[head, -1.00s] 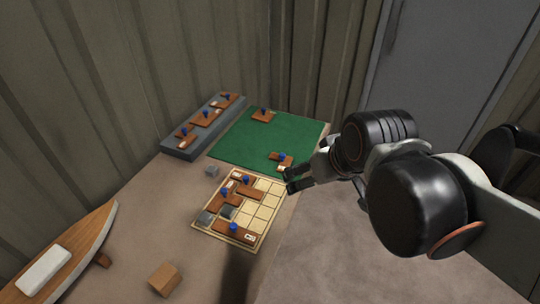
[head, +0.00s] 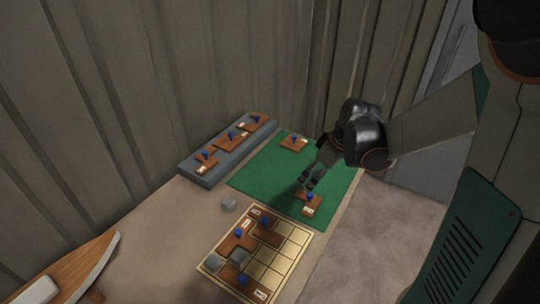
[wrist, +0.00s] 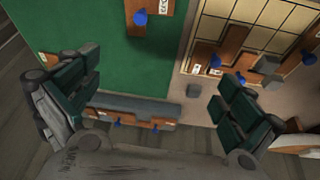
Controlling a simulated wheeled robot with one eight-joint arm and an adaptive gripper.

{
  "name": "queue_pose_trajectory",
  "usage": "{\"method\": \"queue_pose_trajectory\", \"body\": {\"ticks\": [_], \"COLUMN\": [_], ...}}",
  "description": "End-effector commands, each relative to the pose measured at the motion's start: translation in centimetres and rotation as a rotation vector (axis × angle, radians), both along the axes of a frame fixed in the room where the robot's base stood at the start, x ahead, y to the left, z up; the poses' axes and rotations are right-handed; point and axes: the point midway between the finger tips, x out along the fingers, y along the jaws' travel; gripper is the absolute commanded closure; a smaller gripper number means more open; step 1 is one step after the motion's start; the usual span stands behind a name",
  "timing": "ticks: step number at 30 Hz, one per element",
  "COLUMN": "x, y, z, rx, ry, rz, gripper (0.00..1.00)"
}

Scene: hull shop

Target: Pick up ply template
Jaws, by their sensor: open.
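Several brown ply pieces with blue knobs and white labels are in view; I cannot tell which one the task names. One ply piece (head: 313,209) lies near the front right edge of the green mat (head: 262,180), and another ply piece (head: 288,146) lies at its back. My gripper (head: 307,183) is open and empty above the mat, just behind the front piece. In the wrist view, the open fingers of my gripper (wrist: 158,98) stand wide apart over the mat. A ply piece (wrist: 135,27) with a blue knob shows at the top there, beyond the fingertips.
A gridded board (head: 283,262) holds several ply pieces and grey blocks. A grey ledge (head: 205,181) carries more ply pieces along the wall. A loose grey block (head: 229,203) sits between mat and board. A wooden boat model (head: 75,268) is at lower left.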

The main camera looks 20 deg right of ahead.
Motion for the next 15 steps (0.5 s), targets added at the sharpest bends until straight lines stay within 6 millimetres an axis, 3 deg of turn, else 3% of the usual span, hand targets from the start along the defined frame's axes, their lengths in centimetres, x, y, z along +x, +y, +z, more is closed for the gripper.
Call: {"method": "queue_pose_trajectory", "body": {"ticks": [1, 6, 10, 15], "x": [0.2, 0.0, -0.1, 0.4], "y": [-1.9, -5.2, -6.2, -5.8], "z": [-1.4, -4.1, -5.1, -7.1], "rx": [0.009, 0.036, 0.046, 0.047], "ry": [0.003, 0.001, -0.004, -0.006], "rz": [0.018, 0.099, 0.130, 0.138], "gripper": [0.00, 0.00, 0.00, 0.00]}}
